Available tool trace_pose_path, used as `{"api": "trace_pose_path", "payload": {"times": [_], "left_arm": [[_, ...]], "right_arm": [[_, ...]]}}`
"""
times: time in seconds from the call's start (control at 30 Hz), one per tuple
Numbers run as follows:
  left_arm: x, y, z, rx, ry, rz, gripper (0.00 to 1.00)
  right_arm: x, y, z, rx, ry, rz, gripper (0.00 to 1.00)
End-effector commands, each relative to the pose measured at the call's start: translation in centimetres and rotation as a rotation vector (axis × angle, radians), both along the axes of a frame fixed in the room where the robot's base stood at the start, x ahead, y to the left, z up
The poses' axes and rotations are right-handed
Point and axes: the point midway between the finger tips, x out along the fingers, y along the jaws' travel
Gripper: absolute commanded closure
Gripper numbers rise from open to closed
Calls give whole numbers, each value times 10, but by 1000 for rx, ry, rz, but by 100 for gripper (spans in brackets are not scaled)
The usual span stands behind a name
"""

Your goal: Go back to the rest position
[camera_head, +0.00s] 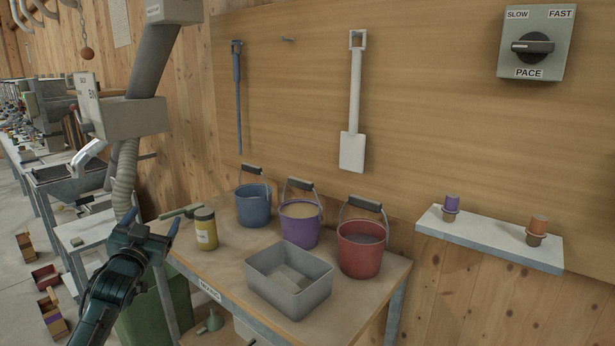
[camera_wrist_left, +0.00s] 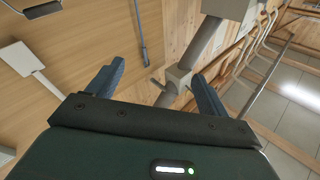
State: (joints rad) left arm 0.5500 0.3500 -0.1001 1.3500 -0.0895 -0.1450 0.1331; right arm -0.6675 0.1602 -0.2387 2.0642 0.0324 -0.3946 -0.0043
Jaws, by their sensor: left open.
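My left gripper (camera_head: 150,222) is open and empty in the head view, raised in front of the left end of the wooden table. Its two fingers point up and away, and they also show spread apart in the left wrist view (camera_wrist_left: 155,90) with nothing between them. Behind the gripper in the head view is a grey machine with a ribbed hose (camera_head: 124,180). My right gripper is in neither view.
The table (camera_head: 225,270) holds a yellow jar (camera_head: 205,230), blue (camera_head: 254,205), purple (camera_head: 299,228) and red (camera_head: 360,252) buckets, and a grey tray (camera_head: 290,280). A green bin (camera_head: 150,310) stands below left. A shelf (camera_head: 490,240) and PACE dial (camera_head: 533,46) are at right.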

Motion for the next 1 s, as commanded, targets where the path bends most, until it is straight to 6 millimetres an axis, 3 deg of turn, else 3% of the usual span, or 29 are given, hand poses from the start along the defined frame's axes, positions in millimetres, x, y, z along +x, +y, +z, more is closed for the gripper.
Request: {"api": "trace_pose_path", "payload": {"times": [0.17,0.2,0.47,0.57,0.67,0.8,0.9,1.0], "left_arm": [[1,13,-49,9,259,70,21],[-8,3,-70,10,280,52,21],[-74,-53,-165,-2,399,-42,21],[-115,-80,-207,-19,464,-87,21],[-169,-110,-247,-51,537,-137,21],[-257,-151,-289,-116,646,-199,21],[-313,-173,-304,-167,713,-230,21],[-355,-188,-308,-210,761,-246,21]], "right_arm": [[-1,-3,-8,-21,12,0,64],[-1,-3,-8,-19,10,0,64],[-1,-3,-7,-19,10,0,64],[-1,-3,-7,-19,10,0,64],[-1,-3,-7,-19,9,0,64],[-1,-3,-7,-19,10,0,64],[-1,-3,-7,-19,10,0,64],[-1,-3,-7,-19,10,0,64]]}}
